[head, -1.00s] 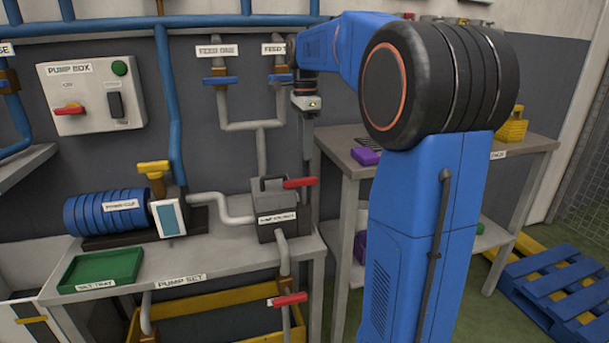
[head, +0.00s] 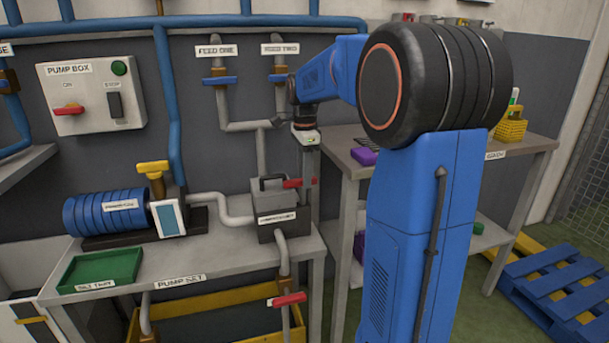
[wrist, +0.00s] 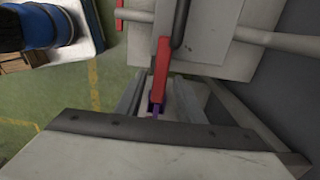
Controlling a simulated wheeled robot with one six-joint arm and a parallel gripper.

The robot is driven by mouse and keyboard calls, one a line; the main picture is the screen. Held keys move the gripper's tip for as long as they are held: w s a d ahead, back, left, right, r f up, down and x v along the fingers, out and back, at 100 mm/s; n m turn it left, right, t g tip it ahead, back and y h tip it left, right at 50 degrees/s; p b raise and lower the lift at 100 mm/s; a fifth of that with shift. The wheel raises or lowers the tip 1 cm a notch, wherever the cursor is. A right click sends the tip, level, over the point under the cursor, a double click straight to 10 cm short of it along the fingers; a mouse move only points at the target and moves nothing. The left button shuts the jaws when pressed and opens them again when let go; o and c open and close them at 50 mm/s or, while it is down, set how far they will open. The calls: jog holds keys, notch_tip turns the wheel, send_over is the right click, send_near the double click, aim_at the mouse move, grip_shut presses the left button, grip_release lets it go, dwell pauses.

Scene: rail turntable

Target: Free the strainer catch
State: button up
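The strainer is a grey box (head: 277,222) with a dark handle on its lid, at the right end of the pump bench. Its red catch (head: 293,183) sticks out to the right at lid height. In the wrist view the red catch (wrist: 160,70) points down from the strainer box (wrist: 215,45) towards my gripper. My gripper (head: 308,178) hangs just at the catch's outer end in the head view. In the wrist view my gripper (wrist: 160,98) has its two grey fingers apart, one on each side of the catch's tip. Whether they touch it is unclear.
A lower red-handled valve (head: 288,299) sits on the pipe under the strainer. The pump (head: 105,212) and green tray (head: 100,269) stand left on the bench (head: 215,263). A second grey table (head: 340,160) stands close on the right. Pipes run behind.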

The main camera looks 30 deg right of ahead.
grip_shut()
jog(key=shift+n, duration=0.4)
jog(key=n, duration=0.2)
jog(key=shift+w+n, duration=0.1)
jog(key=shift+n, duration=0.3)
jog(key=n, duration=0.4)
jog(key=shift+w+n, duration=0.15)
jog(key=shift+n, duration=0.15)
jog(key=n, duration=0.3)
jog(key=shift+n, duration=0.3)
jog(key=shift+w+a+n, duration=0.1)
jog(key=shift+a+n, duration=0.05)
jog(key=shift+n, duration=1.75)
